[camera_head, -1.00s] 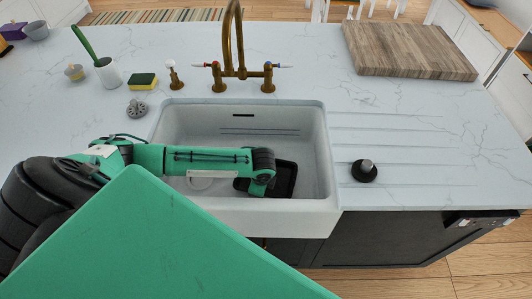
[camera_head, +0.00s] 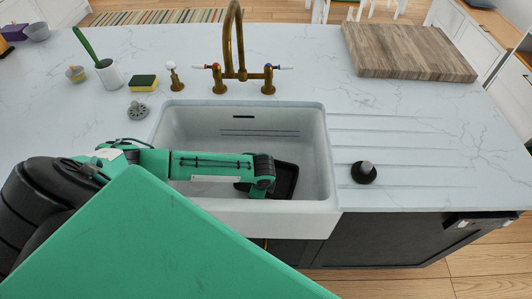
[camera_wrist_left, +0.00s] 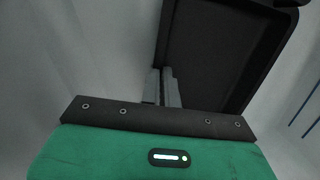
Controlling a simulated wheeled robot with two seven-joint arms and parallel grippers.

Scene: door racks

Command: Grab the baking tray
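The black baking tray (camera_head: 286,180) lies in the white sink, partly hidden behind my left wrist. In the left wrist view the tray (camera_wrist_left: 225,55) is a dark panel with a raised rim, seen close up and tilted. My left gripper (camera_wrist_left: 162,86) has its two grey fingers close together at the tray's near left edge, with the thin dark wall appearing between them. It looks shut on that wall. In the head view my left arm reaches down into the sink and its fingers are hidden. My right gripper is not in view.
The sink (camera_head: 318,150) has walls close around my left wrist. A brass faucet (camera_head: 238,75) stands behind it. A black stopper (camera_head: 364,172) sits on the counter at right, a wooden board (camera_head: 408,50) behind. A sponge (camera_head: 143,83) and brush cup (camera_head: 109,73) stand at left.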

